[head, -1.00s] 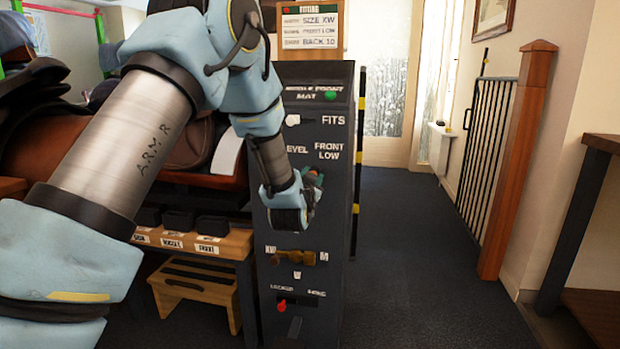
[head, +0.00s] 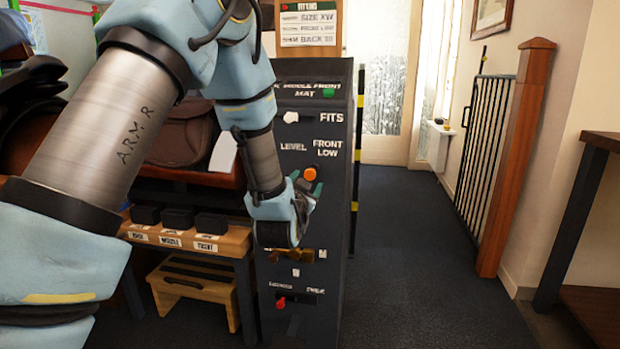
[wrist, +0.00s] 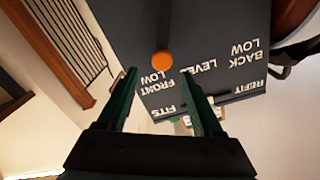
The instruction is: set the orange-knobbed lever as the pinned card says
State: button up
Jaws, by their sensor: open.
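The orange knob (head: 310,174) of the lever shows on the dark panel (head: 340,110), just below the words FRONT LOW. It also shows in the wrist view (wrist: 162,62), ahead of and between my fingers, near FRONT LOW, with LEVEL and BACK LOW beside it. My gripper (head: 312,186) is at the panel face, just below the knob in the head view. In the wrist view my gripper (wrist: 160,85) has its two green fingers apart with nothing between them. The pinned card (head: 308,24) above the panel reads SIZE XW, a blurred line like FRONT LOW, and BACK 10.
The panel also carries a white pointer (head: 291,117) at FITS, a green button (head: 328,92), a brass handle (head: 300,254) and a red lever (head: 281,302). Saddles and small black boxes (head: 178,218) stand left. The floor (head: 410,250) to the right is clear.

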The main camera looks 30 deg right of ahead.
jog(key=v, duration=0.4)
dwell(0.4)
jog(key=w+a+f+n+g+y, duration=0.2)
jog(key=w+a+f+n+y, duration=0.15)
jog(key=a, duration=0.75)
jog(key=w+a+f+n+g+y, duration=0.25)
jog(key=a+y, duration=0.25)
jog(key=a, duration=0.6)
jog(key=s+a+f+n+g+y, duration=0.1)
jog(key=s+a+n+g+y, duration=0.15)
jog(key=s+a, duration=0.55)
jog(key=s+a+f+n+g+y, duration=0.1)
jog(key=s+a+n+g, duration=0.35)
jog(key=a, duration=0.75)
notch_tip(320, 180, up, 24)
jog(key=p, duration=2.3)
jog(key=shift+s, duration=0.5)
